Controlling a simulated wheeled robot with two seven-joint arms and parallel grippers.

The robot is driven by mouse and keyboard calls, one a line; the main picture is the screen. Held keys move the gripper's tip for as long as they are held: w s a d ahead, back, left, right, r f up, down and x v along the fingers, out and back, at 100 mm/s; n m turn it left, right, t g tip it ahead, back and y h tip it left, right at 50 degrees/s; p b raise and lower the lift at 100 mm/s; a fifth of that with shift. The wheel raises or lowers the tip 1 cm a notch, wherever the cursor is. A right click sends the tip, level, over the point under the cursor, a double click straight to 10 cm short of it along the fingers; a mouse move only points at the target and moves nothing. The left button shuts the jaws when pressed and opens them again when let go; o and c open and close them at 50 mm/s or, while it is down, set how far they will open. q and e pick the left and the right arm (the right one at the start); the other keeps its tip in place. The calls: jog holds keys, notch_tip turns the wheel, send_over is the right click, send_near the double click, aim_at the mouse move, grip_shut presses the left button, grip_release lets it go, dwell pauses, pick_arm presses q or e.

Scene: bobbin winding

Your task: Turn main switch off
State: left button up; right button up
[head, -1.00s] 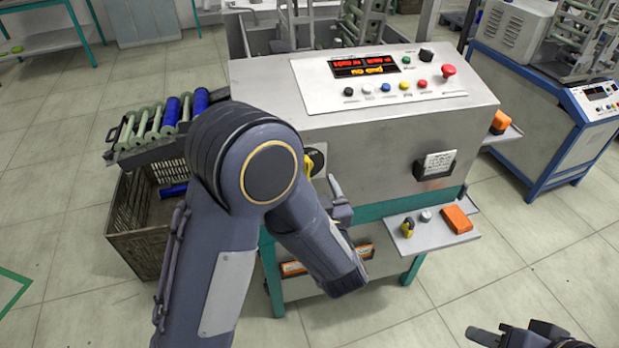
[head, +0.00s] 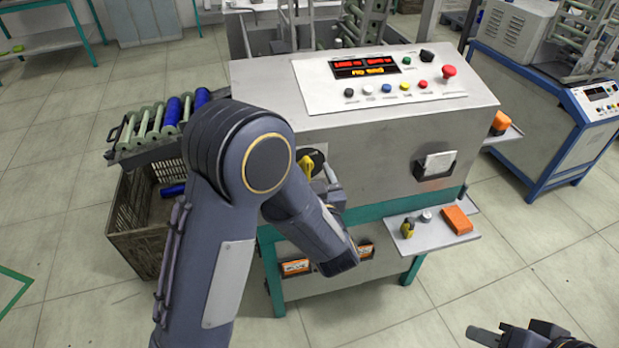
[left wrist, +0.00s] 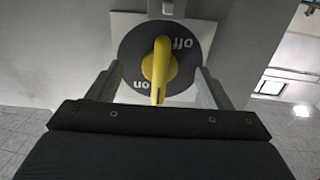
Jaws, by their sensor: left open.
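The main switch shows in the left wrist view as a yellow handle (left wrist: 158,70) on a black round plate (left wrist: 135,48) with the words "off" and "on". In the head view the yellow handle (head: 305,166) is partly hidden behind my left arm on the front of the grey machine. My left gripper (left wrist: 158,84) is open, with one finger on each side of the handle and visible gaps between them. In the head view its fingers (head: 331,183) show just right of the switch. My right gripper (head: 488,335) is at the bottom right edge, only partly in view, away from the machine.
The machine top has a panel (head: 375,80) with a lit display, coloured buttons and a red knob (head: 449,71). A small shelf (head: 450,238) holds an orange box (head: 457,220). A crate (head: 140,240) stands at the left. The floor in front is clear.

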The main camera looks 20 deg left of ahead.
pick_arm(q)
jog(key=shift+w+a, duration=0.3)
jog(key=shift+w, duration=0.25)
